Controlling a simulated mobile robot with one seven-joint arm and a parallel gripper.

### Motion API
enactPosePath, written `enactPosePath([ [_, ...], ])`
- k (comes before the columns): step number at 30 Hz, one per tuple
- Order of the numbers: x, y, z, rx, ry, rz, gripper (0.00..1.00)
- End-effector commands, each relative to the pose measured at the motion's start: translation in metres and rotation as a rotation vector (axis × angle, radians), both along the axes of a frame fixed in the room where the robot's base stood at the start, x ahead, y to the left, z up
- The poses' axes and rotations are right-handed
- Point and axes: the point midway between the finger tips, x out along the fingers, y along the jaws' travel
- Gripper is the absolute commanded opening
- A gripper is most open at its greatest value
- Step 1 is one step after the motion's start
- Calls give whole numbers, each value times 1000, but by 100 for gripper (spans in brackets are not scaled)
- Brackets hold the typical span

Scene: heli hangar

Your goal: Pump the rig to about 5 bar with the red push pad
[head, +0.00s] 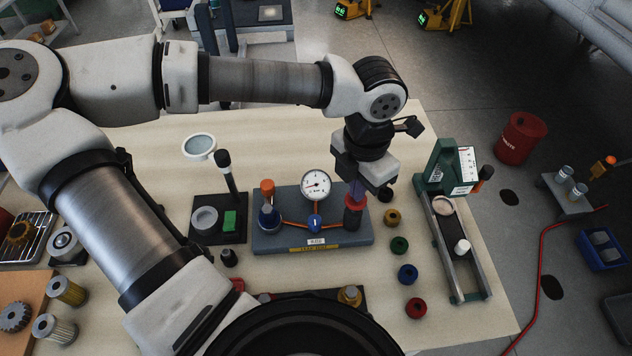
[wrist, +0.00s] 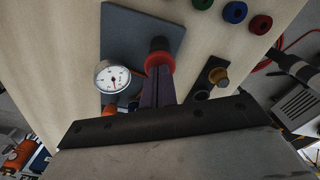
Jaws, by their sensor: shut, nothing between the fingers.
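The rig is a grey base (head: 270,243) on the table, with a white round gauge (head: 316,184) in its middle. The gauge needle is too small to read surely. The red push pad (head: 354,202) sits on a dark cylinder at the rig's right end. My gripper (head: 357,190) is shut and empty, pointing down right over the pad. In the wrist view the closed fingers (wrist: 157,72) overlap the red pad (wrist: 163,58); I cannot tell whether they touch or press it. The gauge also shows in the wrist view (wrist: 113,77).
A blue flask with an orange top (head: 268,214) stands at the rig's left end. Colored rings, including a green one (head: 399,245), lie to the right. A green stand (head: 448,168) is further right.

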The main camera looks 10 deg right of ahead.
Motion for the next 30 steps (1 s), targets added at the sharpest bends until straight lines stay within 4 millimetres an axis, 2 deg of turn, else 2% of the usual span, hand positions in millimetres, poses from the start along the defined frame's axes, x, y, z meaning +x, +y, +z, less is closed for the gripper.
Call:
enactPosePath([
  [13,0,0,-1,0,0,0,0],
  [30,0,0,-16,0,0,1,0],
])
